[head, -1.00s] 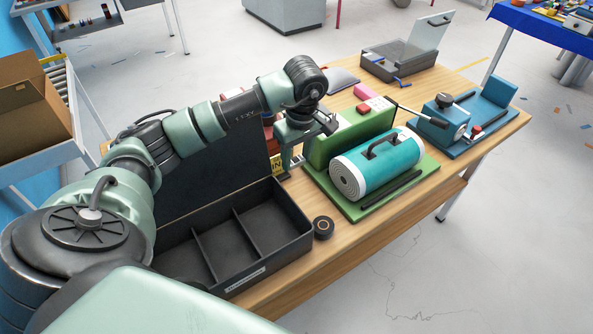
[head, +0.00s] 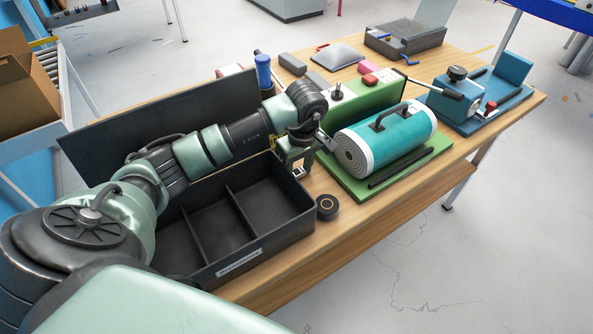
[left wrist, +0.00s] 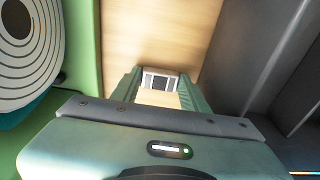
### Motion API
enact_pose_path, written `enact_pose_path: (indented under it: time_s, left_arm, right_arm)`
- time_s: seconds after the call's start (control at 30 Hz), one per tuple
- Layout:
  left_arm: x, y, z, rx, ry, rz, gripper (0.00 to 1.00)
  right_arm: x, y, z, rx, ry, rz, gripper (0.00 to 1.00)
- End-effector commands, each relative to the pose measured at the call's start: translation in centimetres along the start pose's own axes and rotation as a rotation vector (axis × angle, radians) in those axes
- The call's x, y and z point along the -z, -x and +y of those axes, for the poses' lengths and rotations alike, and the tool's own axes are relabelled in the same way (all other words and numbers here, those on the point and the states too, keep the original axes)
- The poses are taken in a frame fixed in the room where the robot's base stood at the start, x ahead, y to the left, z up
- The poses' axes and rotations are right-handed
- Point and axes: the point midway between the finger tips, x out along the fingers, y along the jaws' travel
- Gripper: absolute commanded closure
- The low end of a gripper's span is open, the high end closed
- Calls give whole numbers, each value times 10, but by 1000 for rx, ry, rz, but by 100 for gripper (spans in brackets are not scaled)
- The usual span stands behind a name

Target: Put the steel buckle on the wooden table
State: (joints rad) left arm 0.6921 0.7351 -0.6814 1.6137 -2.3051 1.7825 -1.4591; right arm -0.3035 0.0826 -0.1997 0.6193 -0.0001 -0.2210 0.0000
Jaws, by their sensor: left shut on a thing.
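The steel buckle (left wrist: 160,81) is a small metal frame between my left fingertips in the left wrist view. My left gripper (head: 299,168) is shut on it, with its fingers pointing down, in the gap between the black sectioned case and the green board. It also shows at the bottom of the left wrist view (left wrist: 158,86). The wooden table (head: 345,213) lies below, and its bare top fills the middle of the left wrist view (left wrist: 155,30). I cannot tell whether the buckle touches the table. My right gripper is not in view.
The black case (head: 262,243), its lid open, stands close on the left. A teal roll (head: 385,137) lies on a green board (head: 408,166) close on the right. A black tape roll (head: 328,207) is in front. A blue pump (head: 447,105) stands farther right.

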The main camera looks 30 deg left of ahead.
Motion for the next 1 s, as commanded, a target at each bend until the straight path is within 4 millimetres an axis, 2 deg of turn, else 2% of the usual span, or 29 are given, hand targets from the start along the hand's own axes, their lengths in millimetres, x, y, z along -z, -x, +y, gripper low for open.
enact_pose_path:
  time_s: [0.27, 0.3, 0.6, 0.7, 0.87, 1.0]
  left_arm:
    - [0, -4, 0, 0, 0, 1, 94]
    - [0, -2, 0, 0, 0, 1, 46]
    - [0, -2, 0, 0, 0, 0, 46]
    - [0, 4, 0, 0, 0, -1, 46]
    - [2, 33, 0, -2, 0, 3, 46]
    - [2, 66, 0, -2, 0, 3, 46]
  right_arm:
    - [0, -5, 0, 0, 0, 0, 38]
    - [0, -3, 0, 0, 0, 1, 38]
    - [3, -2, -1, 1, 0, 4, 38]
    - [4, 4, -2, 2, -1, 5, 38]
    - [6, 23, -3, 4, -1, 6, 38]
    - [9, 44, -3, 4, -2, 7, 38]
